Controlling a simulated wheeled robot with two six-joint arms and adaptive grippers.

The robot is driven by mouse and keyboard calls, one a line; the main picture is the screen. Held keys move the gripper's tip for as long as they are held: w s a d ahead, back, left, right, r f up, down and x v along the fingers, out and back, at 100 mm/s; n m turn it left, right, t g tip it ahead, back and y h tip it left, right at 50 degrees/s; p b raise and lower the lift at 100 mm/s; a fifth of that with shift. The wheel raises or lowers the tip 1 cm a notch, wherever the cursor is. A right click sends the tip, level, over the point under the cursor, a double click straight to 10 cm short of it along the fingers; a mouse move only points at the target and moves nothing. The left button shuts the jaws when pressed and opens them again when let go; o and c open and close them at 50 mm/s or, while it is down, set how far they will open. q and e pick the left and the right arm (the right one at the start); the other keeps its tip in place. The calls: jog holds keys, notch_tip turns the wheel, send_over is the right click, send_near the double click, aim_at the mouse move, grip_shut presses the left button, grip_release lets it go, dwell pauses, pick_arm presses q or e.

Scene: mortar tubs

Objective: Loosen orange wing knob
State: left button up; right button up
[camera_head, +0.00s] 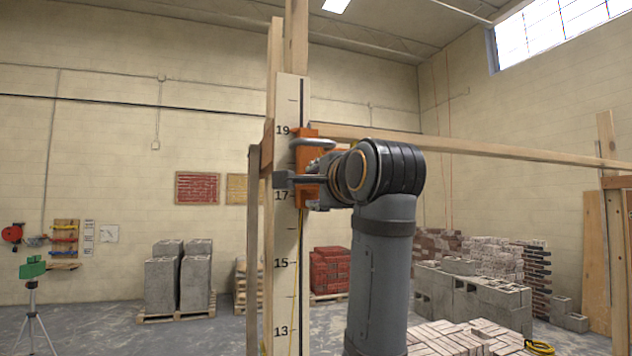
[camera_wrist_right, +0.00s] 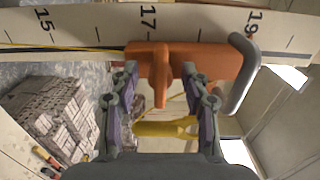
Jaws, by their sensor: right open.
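An orange clamp bracket (camera_head: 306,158) sits on a vertical numbered board (camera_head: 287,250), between the 17 and 19 marks. It also shows in the right wrist view (camera_wrist_right: 225,62), with a grey bent handle (camera_wrist_right: 245,75) at its right end. The orange wing knob (camera_wrist_right: 160,72) sticks out from the bracket towards my right gripper. My right gripper (camera_wrist_right: 164,84) is open, one finger on each side of the knob. I cannot tell whether either finger touches it. In the head view my right wrist hides the knob. My left gripper is not in view.
A wooden rail (camera_head: 480,149) runs right from behind the board. A yellow object (camera_wrist_right: 165,129) shows between the fingers, below the knob in the picture. Block pallets (camera_head: 178,280), brick stacks (camera_head: 465,338) and a green tripod instrument (camera_head: 32,268) stand away from the board.

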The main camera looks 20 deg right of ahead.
jog(key=shift+c, duration=0.2)
jog(key=shift+s, duration=0.1)
grip_shut()
jog(key=shift+n, duration=0.4)
jog(key=n+b, duration=0.2)
jog(key=n, duration=0.1)
jog(key=shift+f+n, duration=0.1)
jog(key=shift+n, duration=0.3)
jog(key=n+b, duration=0.2)
jog(key=n, duration=0.2)
jog(key=n+b, duration=0.2)
jog(key=n, duration=0.3)
jog(key=n+b, duration=0.2)
jog(key=n, duration=0.2)
jog(key=shift+r, duration=0.2)
jog(key=shift+n, duration=0.3)
